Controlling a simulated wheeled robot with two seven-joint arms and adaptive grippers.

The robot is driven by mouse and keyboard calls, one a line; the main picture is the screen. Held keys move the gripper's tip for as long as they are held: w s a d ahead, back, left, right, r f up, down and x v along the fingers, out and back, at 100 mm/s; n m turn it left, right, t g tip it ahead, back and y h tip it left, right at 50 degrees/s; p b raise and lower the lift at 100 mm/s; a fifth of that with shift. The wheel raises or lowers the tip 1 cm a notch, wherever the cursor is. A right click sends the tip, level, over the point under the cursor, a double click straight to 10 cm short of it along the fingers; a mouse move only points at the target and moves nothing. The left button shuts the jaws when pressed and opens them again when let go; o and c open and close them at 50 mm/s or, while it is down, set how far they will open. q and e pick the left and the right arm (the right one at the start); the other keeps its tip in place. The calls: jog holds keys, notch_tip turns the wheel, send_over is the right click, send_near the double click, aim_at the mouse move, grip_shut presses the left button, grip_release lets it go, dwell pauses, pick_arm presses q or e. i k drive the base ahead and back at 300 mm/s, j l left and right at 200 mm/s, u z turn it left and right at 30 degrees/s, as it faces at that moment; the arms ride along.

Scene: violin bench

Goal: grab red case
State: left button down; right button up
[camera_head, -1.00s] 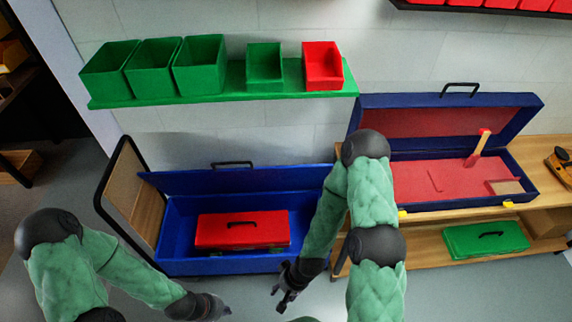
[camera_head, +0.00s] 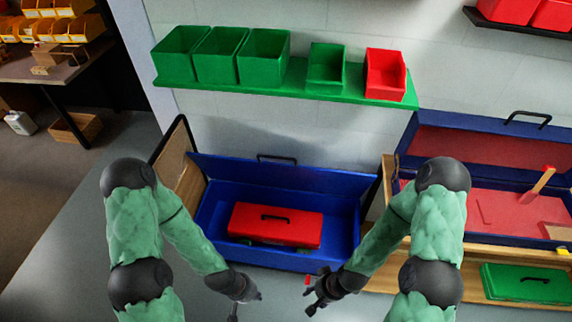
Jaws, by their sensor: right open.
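The red case (camera_head: 275,226) with a dark handle on its lid lies inside the open blue chest (camera_head: 222,198), low in the middle of the view. My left gripper (camera_head: 246,297) is in front of the chest, below and a little left of the case, apart from it. Whether its fingers are open is too small to tell. My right gripper (camera_head: 312,300) is open and empty, in front of the chest and below the right end of the case. Neither gripper touches the case.
A green shelf (camera_head: 290,92) with green bins and one red bin (camera_head: 386,74) hangs above the chest. At right, an open blue case with red lining (camera_head: 500,205) stands on a wooden bench. A green case (camera_head: 525,284) sits on the lower shelf.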

aim_at(274, 225)
jog(key=i+u, duration=0.2)
jog(key=u, duration=0.25)
jog(key=i+u, duration=0.2)
jog(key=u, duration=0.3)
jog(key=i+l+u, duration=0.1)
jog(key=u, duration=0.35)
jog(key=i+l, duration=0.05)
jog(key=i, duration=0.05)
